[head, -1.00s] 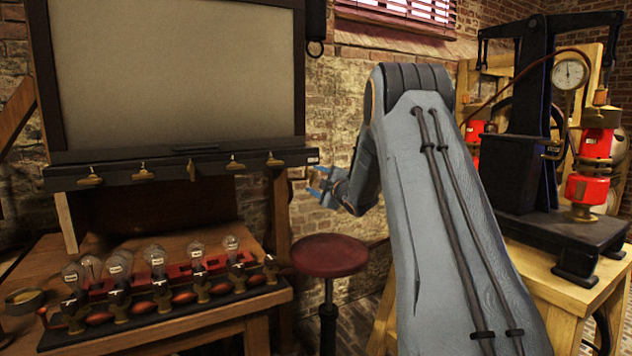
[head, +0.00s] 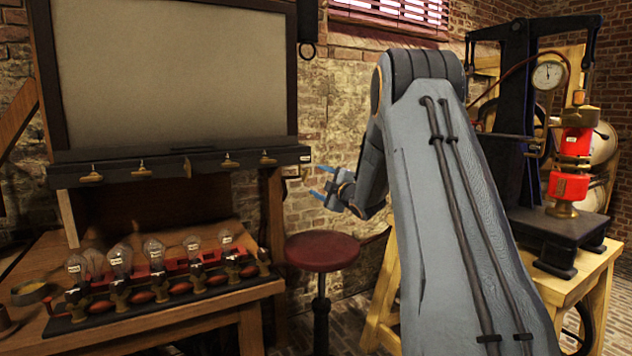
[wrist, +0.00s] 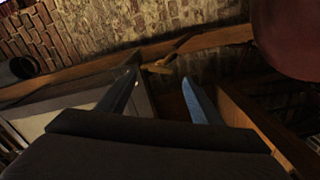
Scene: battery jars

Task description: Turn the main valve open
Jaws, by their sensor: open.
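My gripper (head: 318,182) is open and empty, its blue fingers pointing left in mid-air above the red stool. In the wrist view its two fingers (wrist: 159,75) are spread apart, with a small brass fitting (wrist: 158,67) seen beyond them; no contact shows. No part is clearly readable as the main valve. A machine with red cylinders (head: 570,187), a round gauge (head: 549,74) and brass fittings (head: 562,210) stands at the right, apart from my gripper. Part of that machine is hidden behind my arm.
A red stool (head: 322,250) stands below my gripper. At the left, a workbench (head: 190,325) carries several glass bulbs (head: 121,260) and a large framed board (head: 170,75). A wooden stand (head: 580,285) supports the machine. The brick wall (head: 335,110) is behind.

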